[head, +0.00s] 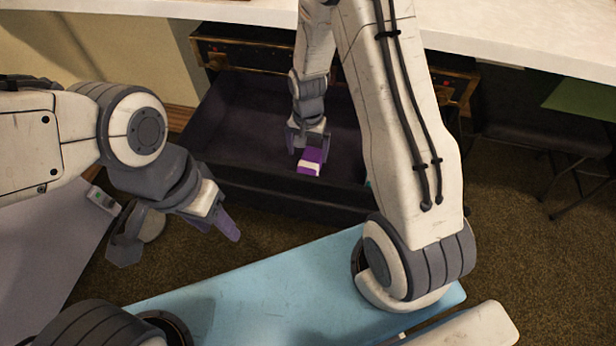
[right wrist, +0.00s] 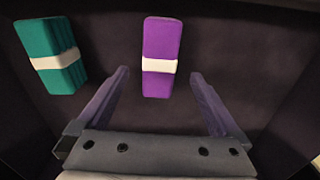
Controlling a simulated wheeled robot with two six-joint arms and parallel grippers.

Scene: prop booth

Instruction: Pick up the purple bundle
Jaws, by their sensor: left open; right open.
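The purple bundle (head: 311,160) with a white band lies inside a dark open drawer (head: 237,115), which shows in the head view. In the right wrist view the purple bundle (right wrist: 162,45) is at the upper middle, beyond and between the fingertips. My right gripper (head: 308,140) reaches down into the drawer just behind the bundle. Its open fingers (right wrist: 160,78) show in the right wrist view with nothing held. My left gripper (head: 185,240) is open and empty at the left, in front of the drawer.
A teal bundle (right wrist: 57,56) with a white band lies left of the purple one in the right wrist view. A white counter (head: 520,45) runs above the drawer. A dark seat (head: 545,130) stands at right. Brown carpet (head: 520,240) is open at right.

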